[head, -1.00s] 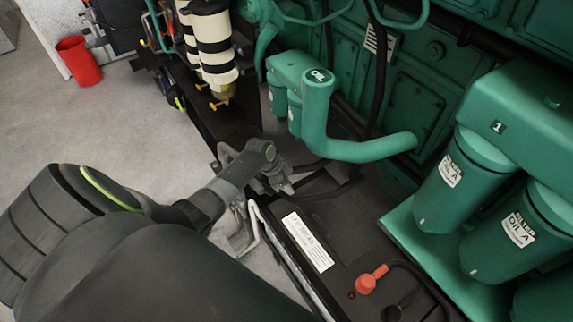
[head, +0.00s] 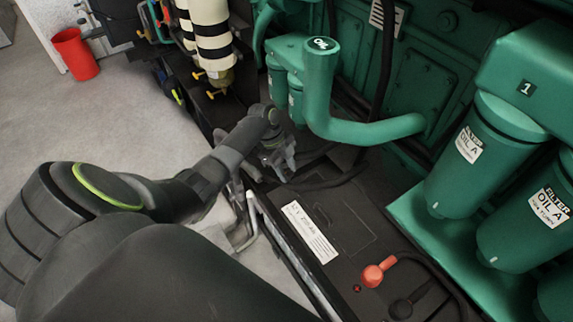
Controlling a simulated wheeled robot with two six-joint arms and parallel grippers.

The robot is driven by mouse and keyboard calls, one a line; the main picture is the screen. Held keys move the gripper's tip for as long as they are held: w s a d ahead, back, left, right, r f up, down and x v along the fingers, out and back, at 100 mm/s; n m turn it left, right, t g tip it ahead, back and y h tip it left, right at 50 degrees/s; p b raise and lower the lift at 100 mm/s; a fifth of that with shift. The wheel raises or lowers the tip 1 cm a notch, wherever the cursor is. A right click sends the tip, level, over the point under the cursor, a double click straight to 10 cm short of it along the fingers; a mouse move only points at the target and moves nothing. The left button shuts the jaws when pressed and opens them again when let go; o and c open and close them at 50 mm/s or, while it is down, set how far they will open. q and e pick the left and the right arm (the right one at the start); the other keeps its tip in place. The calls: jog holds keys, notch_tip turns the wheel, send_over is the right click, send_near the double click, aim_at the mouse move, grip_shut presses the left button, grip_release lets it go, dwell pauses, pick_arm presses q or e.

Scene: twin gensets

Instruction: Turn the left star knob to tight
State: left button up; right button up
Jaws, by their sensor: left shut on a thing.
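My left arm comes in from the lower left, and its gripper (head: 284,168) points down at the far end of the black battery (head: 335,215). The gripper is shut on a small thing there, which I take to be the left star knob. The fingers and wrist hide it, so its shape and how far it is turned cannot be told. My right gripper is not in view.
A green oil filler pipe (head: 319,90) rises close behind my gripper. Green oil filters (head: 487,150) stand at the right. A red terminal cap (head: 375,272) sits on the battery. Striped filters (head: 212,40) and a red bucket (head: 76,54) are at the upper left, beside open floor.

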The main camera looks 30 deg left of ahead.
pick_arm(q)
jog(key=shift+m, duration=0.6)
jog(key=o, duration=1)
jog(key=b+v, duration=0.2)
jog(key=v, duration=1.5)
jog(key=shift+w+r, duration=0.25)
jog(key=shift+w, duration=0.1)
jog(key=shift+f, duration=0.1)
